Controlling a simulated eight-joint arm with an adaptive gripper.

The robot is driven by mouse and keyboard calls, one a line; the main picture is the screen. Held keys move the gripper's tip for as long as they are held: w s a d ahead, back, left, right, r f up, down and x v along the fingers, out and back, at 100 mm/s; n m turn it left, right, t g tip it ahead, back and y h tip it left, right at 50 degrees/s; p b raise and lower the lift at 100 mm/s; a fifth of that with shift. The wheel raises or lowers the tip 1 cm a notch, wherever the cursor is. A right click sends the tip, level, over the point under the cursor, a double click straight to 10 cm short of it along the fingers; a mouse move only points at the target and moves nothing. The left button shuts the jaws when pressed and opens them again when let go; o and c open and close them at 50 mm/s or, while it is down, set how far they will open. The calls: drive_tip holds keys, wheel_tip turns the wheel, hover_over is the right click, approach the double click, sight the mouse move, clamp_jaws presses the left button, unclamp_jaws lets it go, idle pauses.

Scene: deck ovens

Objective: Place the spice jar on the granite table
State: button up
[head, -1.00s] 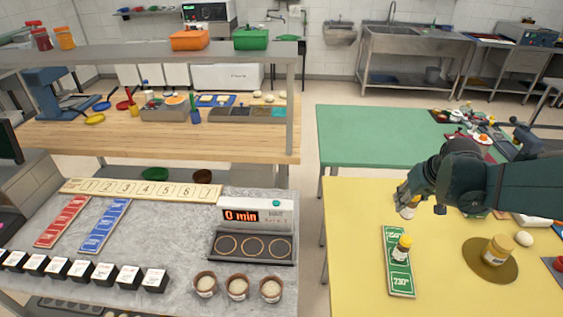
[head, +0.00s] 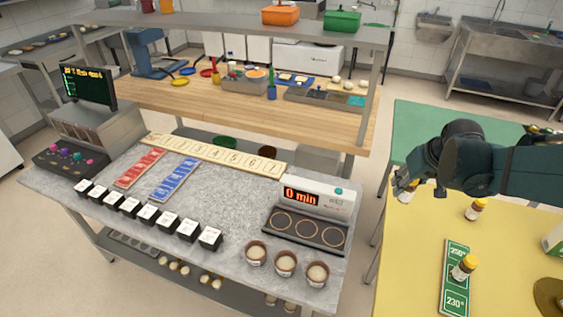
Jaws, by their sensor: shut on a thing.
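My gripper (head: 402,186) is above the left edge of the yellow table and points down. It is shut on a small jar (head: 409,192), pale with a hint of yellow, mostly hidden by the fingers. The granite table (head: 240,206) is grey and speckled and stands to the left, across a gap from the yellow table.
The granite table holds black boxes (head: 157,214), three cups (head: 286,262), a timer with hobs (head: 307,230), and red (head: 139,169), blue (head: 175,180) and numbered (head: 215,155) strips. Its middle is bare. A yellow table (head: 410,255) is right.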

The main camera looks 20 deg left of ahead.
drive_tip(key=a+n, duration=0.1)
drive_tip(key=a, duration=0.6)
drive_tip(key=a+n, duration=0.1)
drive_tip(key=a, duration=0.7)
drive_tip(key=shift+s+g+y+b, duration=0.15)
drive_tip(key=shift+g+y+b, duration=0.15)
drive_tip(key=shift+y+b, duration=0.1)
drive_tip(key=s+a+n, duration=0.1)
drive_tip(key=a, duration=0.4)
drive_tip(key=s+a, duration=0.1)
drive_tip(key=a, duration=0.4)
drive_tip(key=s+a+n, duration=0.1)
drive_tip(key=a, duration=0.3)
drive_tip(key=shift+s+a+f+n+g+y+b, duration=0.1)
drive_tip(key=shift+s+a+n+g+y+b, duration=0.2)
drive_tip(key=shift+a+y+b, duration=0.1)
drive_tip(key=s+a+n, duration=0.1)
drive_tip(key=s+a, duration=0.3)
drive_tip(key=a, duration=0.4)
drive_tip(key=s+a+n+g+b, duration=0.1)
drive_tip(key=s+a, duration=0.3)
drive_tip(key=a, duration=0.3)
drive_tip(key=s+a+n, duration=0.2)
drive_tip(key=s+a, duration=0.3)
drive_tip(key=a, duration=0.3)
drive_tip(key=shift+y, duration=0.4)
drive_tip(key=shift+w+d+f, duration=0.1)
drive_tip(key=shift+f, duration=1.25)
drive_tip(key=shift+w+d+f, duration=0.1)
drive_tip(key=shift+f, duration=1.25)
